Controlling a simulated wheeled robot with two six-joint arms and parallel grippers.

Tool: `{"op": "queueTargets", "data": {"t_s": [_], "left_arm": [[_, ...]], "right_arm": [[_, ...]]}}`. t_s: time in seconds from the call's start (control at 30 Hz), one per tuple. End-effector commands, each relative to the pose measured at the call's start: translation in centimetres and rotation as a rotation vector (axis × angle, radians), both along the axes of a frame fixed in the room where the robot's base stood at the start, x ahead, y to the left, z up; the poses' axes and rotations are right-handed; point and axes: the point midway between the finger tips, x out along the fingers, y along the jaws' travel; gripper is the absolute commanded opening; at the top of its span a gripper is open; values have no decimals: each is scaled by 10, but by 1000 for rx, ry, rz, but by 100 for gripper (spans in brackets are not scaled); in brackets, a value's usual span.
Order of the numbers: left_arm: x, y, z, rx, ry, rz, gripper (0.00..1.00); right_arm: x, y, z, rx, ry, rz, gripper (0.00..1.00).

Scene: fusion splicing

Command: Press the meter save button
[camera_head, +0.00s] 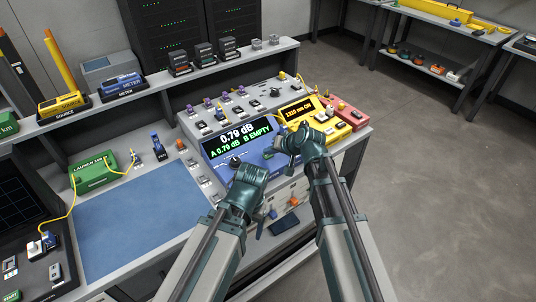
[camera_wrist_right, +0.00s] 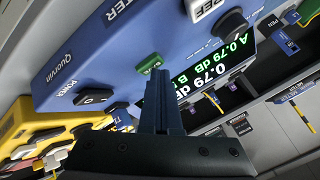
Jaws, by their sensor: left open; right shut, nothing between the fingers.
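The blue meter (camera_head: 246,158) sits on the bench; its dark screen (camera_head: 237,138) reads 0.79 dB, A 0.79 dB, B EMPTY. In the right wrist view, the meter's blue face (camera_wrist_right: 75,60) fills the upper left. A green button (camera_wrist_right: 150,64), its label hard to read, lies just beyond my right fingertips. My right gripper (camera_wrist_right: 157,78) is shut and empty, its tips close to this button; contact cannot be told. In the head view my right gripper (camera_head: 280,146) is over the meter's right side. My left gripper (camera_head: 247,180) is open and empty at the meter's lower front.
A black power button (camera_wrist_right: 94,97) is on the meter's face. The yellow source (camera_head: 292,110), reading 1310 nm ON, stands right of the meter, with a red unit (camera_head: 345,112) beyond. A blue mat (camera_head: 140,215) lies clear at left, near a green launch box (camera_head: 93,171).

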Motion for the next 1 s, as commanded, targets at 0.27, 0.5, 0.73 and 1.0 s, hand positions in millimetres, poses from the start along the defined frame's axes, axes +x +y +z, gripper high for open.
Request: {"op": "queueTargets", "data": {"t_s": [0.27, 0.5, 0.73, 1.0], "left_arm": [[0, 0, 2, 0, 0, 0, 74], [0, 0, 15, 0, 0, 0, 74], [0, 0, 18, 0, 0, 0, 74], [0, 0, 20, 0, 0, 0, 74]], "right_arm": [[0, 0, 2, 0, 1, 1, 0], [0, 0, 15, 0, 1, 1, 0], [0, 0, 18, 0, 1, 1, 0], [0, 0, 19, 0, 0, 0, 0]]}}
